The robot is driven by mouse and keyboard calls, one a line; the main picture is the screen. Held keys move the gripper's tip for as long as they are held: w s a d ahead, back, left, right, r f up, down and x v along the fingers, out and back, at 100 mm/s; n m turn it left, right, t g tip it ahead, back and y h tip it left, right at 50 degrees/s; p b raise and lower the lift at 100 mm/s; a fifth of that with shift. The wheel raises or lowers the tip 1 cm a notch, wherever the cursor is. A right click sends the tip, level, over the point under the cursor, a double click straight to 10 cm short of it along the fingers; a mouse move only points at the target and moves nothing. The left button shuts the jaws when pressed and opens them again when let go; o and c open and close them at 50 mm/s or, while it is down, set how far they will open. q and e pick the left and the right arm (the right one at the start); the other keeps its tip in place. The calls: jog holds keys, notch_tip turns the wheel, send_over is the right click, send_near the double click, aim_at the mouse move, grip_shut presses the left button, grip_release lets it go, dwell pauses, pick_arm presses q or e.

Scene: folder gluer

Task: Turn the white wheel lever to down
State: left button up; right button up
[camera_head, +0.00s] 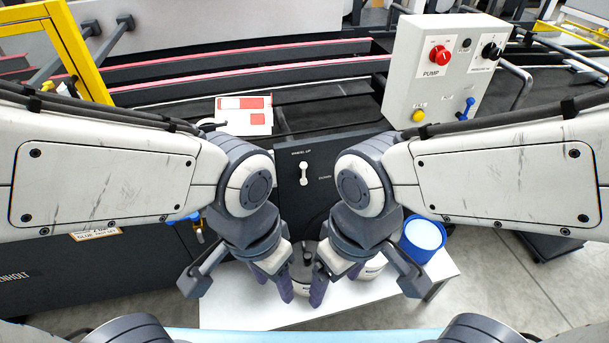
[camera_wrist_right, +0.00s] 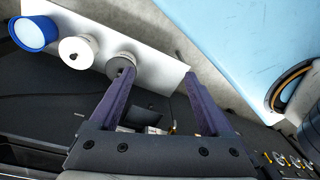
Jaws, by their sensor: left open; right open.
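The white wheel lever (camera_head: 303,174) is a small upright handle on a dark panel (camera_head: 325,158) in the middle of the head view. A label that seems to read "WHEEL UP" is above it and "DOWN" is to its right. My left gripper (camera_head: 276,286) and my right gripper (camera_head: 334,284) both hang below the lever, near the white table, apart from it. My right gripper also shows in the right wrist view (camera_wrist_right: 160,84) with its purple fingers spread and nothing between them. My left gripper is open too. The lever is not clearly visible in the wrist view.
A white table (camera_head: 240,305) below the panel holds a dark-topped pot (camera_head: 303,262), a white pot (camera_head: 372,268) and a blue container (camera_head: 424,236). A grey control box (camera_head: 440,90) with knobs stands upper right. A red-and-white carton (camera_head: 243,117) lies upper left of the lever.

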jog(key=shift+w, duration=0.1)
jog(key=c, duration=0.5)
jog(key=w+a+f+t+b, duration=0.1)
jog(key=w+f, duration=0.1)
jog(key=w, duration=0.2)
jog(key=w+a+f+t+b, duration=0.1)
jog(key=w+f, duration=0.1)
jog(key=w, duration=0.3)
jog(key=w+a+f+t+y+b, duration=0.1)
jog(key=w+a+f+b, duration=0.1)
jog(key=w+f, duration=0.1)
jog(key=shift+w+f+m+t, duration=0.1)
jog(key=shift+w+m+t, duration=0.25)
jog(key=shift+w, duration=0.55)
jog(key=shift+c, duration=0.6)
jog(key=m+t+y+b, duration=0.1)
jog(key=t+y+b, duration=0.5)
jog(key=t+b, duration=0.5)
send_near(304, 171)
jog(key=shift+t, duration=0.75)
jog(key=x, duration=0.3)
jog(key=f+x, duration=0.1)
jog(key=x, duration=0.2)
jog(key=p+x, duration=0.1)
jog(key=x, duration=0.2)
jog(key=shift+a+f, duration=0.15)
jog(key=shift+f, duration=0.05)
grip_shut()
